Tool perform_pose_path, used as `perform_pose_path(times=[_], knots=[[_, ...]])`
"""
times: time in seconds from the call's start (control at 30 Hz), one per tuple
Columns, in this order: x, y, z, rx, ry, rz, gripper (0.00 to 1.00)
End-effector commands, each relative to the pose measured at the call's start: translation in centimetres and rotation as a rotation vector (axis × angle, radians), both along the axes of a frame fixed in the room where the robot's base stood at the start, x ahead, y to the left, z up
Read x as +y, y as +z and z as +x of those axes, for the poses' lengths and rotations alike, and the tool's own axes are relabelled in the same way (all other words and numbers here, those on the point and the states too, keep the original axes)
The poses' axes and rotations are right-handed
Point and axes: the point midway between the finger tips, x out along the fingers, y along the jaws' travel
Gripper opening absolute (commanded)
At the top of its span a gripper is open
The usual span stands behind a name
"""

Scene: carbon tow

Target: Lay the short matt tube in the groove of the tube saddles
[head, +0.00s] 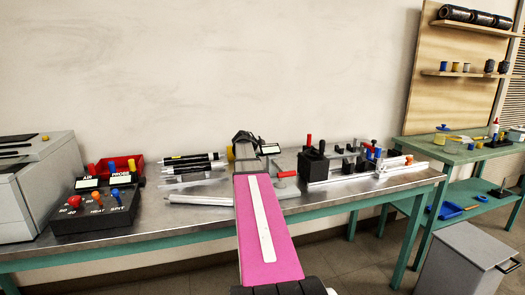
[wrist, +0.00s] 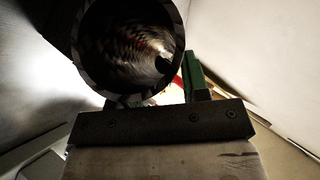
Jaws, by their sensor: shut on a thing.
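In the wrist view a dark, dull tube (wrist: 177,75) fills the upper left, its round open end facing the camera. I take it as the short matt tube; its length is hidden. My gripper (wrist: 160,122) shows below it as a dark bar with screws, and is shut on the tube. In the head view my pink arm link covers the bench centre, and I cannot make out the gripper or held tube there. I cannot pick out the tube saddles or their groove for sure. Dark tubes with light bands (head: 190,158) lie on a rack left of my arm.
A pale tube or bar (head: 200,200) lies near the bench's front edge. A black control box (head: 95,212) and red bin (head: 122,164) stand at left. A black block with a red handle (head: 313,160) and a long rail fixture (head: 340,178) stand right of my arm.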

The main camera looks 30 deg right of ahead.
Motion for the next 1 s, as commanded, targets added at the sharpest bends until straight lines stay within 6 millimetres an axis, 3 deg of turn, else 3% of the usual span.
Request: perform_pose_path(times=[0.37, 0.4, 0.47, 0.5, 0.8, 1.0], knots=[[0.0, -0.6, 0.0, 0.001, 0.000, 0.000, 0.18], [0.0, -0.7, 0.0, 0.001, 0.000, 0.000, 0.49], [0.0, -0.6, 0.0, 0.000, 0.000, 0.000, 0.68], [0.0, -0.6, 0.0, 0.000, 0.000, 0.000, 0.72], [0.2, -0.5, -0.1, 0.000, 0.000, 0.000, 0.72], [2.1, 0.7, -1.0, -0.001, 0.002, -0.001, 0.72]])
